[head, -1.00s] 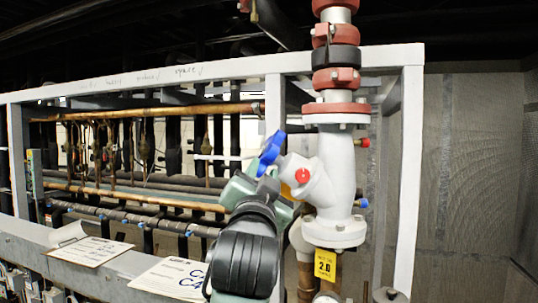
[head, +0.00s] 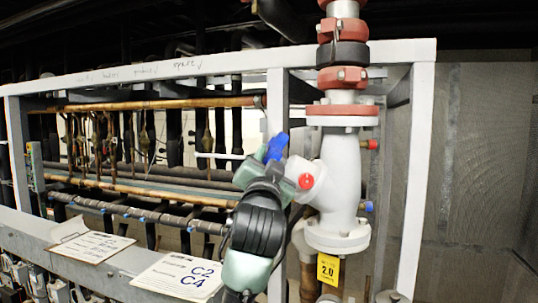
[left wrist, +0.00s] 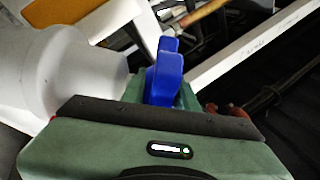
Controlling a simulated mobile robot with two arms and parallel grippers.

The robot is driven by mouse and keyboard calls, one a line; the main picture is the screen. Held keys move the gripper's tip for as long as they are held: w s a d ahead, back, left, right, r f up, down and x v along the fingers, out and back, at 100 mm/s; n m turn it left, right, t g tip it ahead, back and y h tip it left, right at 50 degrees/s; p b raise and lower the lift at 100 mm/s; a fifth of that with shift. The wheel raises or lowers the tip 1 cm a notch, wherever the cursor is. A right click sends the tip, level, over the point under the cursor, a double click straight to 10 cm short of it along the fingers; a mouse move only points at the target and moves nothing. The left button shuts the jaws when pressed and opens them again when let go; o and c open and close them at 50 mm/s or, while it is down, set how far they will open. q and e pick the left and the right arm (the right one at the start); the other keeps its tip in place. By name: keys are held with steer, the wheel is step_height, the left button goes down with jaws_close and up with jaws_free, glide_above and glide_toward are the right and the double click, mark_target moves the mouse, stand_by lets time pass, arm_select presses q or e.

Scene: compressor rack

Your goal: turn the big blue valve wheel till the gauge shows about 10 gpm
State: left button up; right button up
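The blue valve wheel (head: 277,147) sits on the angled neck of the white valve body (head: 340,170), partly hidden behind my left gripper (head: 262,170). In the left wrist view the blue wheel (left wrist: 165,78) stands upright between green parts of my left gripper (left wrist: 160,98), with the white valve body (left wrist: 65,70) to its left. The fingertips are mostly hidden, so I cannot tell if they are shut on the wheel. A yellow tag (head: 328,268) below the valve reads 2.0. I see no dial gauge. My right gripper is out of view.
A white frame (head: 410,170) surrounds the valve and pipes. Red, black and grey couplings (head: 342,55) stack above the valve. A clipboard (head: 92,247) and a paper sheet marked C2 C4 (head: 180,275) lie on the ledge. A mesh wall (head: 480,150) stands at right.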

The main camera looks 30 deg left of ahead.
arm_select(q)
steer(key=shift+s+d, duration=0.1)
steer(key=shift+s, duration=0.05)
steer(key=shift+c, duration=0.3)
jaws_close()
steer(key=shift+r+g, duration=0.1)
steer(key=shift+g, duration=0.2)
steer(key=n+g+y, duration=0.1)
steer(key=n+g, duration=0.1)
steer(key=g, duration=0.1)
steer(key=shift+d+r, duration=0.1)
steer(key=shift+d, duration=0.05)
steer(key=n+g, duration=0.2)
steer(key=g, duration=0.2)
steer(key=shift+g, duration=0.3)
steer(key=n+g, duration=0.1)
steer(key=g, duration=0.4)
steer(key=shift+r+n+h, duration=0.1)
steer(key=shift+n+h, duration=0.2)
steer(key=shift+n, duration=0.1)
steer(key=shift+n+g+h, duration=0.5)
steer(key=shift+g+h, duration=0.2)
steer(key=shift+g, duration=0.9)
steer(key=shift+f+g, duration=0.2)
steer(key=shift+g, duration=0.1)
